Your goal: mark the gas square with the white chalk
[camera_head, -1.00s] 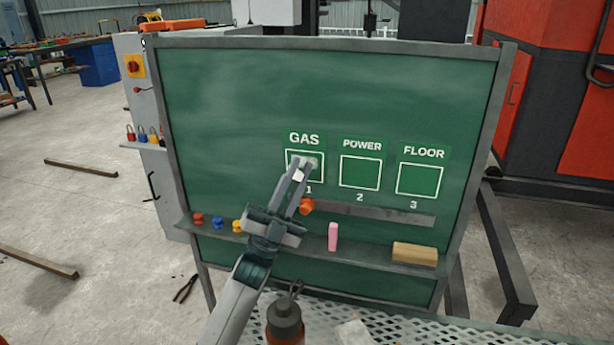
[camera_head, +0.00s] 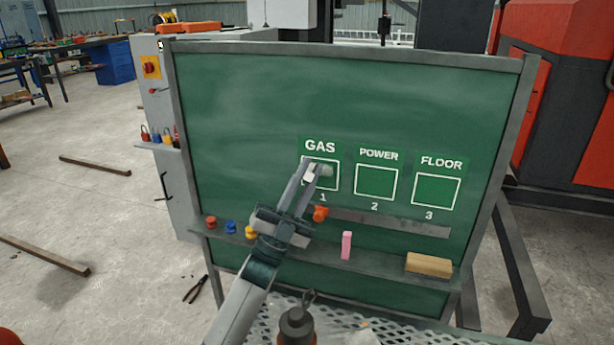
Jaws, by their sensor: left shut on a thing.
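The gas square (camera_head: 331,186) is a white outline on the green board (camera_head: 240,120), under the word GAS and above the number 1. My left gripper (camera_head: 313,171) reaches up from below in front of its left half. It is shut on the white chalk (camera_head: 309,177), a short pale piece at the fingertips. A whitish smudge (camera_head: 324,170) shows in the upper part of the square. I cannot tell if the chalk touches the board. The fingers hide part of the square's left side. My right gripper is out of view.
The power square (camera_head: 376,183) and floor square (camera_head: 436,190) look empty. The board's ledge holds small red, blue and yellow pieces, a pink stick (camera_head: 347,245) and a wooden block (camera_head: 429,264).

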